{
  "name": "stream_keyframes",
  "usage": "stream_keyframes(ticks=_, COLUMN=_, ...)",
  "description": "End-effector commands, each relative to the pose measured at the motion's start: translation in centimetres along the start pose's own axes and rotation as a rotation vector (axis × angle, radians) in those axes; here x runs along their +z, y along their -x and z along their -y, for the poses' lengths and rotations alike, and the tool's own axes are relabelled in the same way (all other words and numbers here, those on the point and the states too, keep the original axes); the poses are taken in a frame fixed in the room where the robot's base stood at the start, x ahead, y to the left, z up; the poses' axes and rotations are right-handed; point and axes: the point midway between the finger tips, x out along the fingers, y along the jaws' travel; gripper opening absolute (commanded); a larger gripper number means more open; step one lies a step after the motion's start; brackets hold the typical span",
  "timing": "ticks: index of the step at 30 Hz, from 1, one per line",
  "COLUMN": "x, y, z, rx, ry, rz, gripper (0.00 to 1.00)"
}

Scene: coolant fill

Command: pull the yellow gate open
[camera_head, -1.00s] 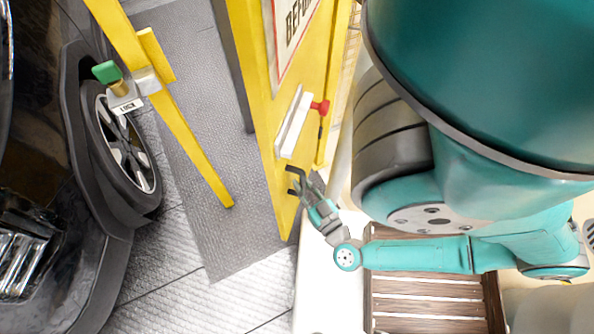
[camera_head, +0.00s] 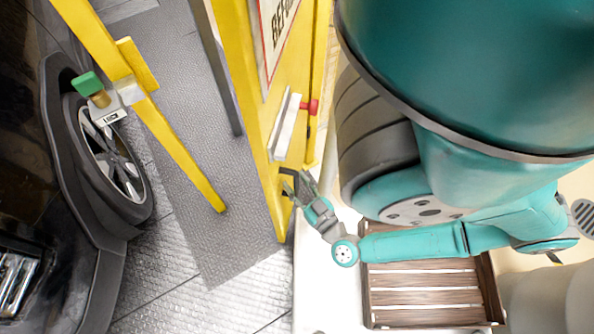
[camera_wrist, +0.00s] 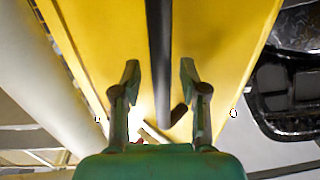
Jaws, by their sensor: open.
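The yellow gate (camera_head: 257,110) stands upright in the middle of the head view, with a sign at its upper part and a white box with a red knob on its face. A yellow post with a green-knobbed lock (camera_head: 103,100) stands to its left, apart from the gate's lower end. My gripper (camera_head: 290,187) is at the gate's lower part, by a small dark handle (camera_head: 289,172). In the wrist view my gripper (camera_wrist: 160,78) is open, its fingers on either side of a dark bar in front of the yellow panel. Contact with the bar cannot be told.
A black vehicle with a wheel (camera_head: 110,160) is at the left. A grey textured mat (camera_head: 185,130) covers the floor between post and gate. A slatted wooden crate (camera_head: 425,293) lies below my arm. A pale surface lies beside the gripper.

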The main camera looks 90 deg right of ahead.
Motion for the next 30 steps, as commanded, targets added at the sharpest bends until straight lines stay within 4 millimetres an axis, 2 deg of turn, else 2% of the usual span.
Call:
stream_keyframes(ticks=10, x=-0.3, y=0.4, z=-0.1, rx=0.000, ry=-0.004, rz=-0.012, gripper=0.43)
stream_keyframes(ticks=30, x=-0.2, y=2.6, z=-0.1, rx=0.000, ry=-0.002, rz=-0.012, gripper=0.43)
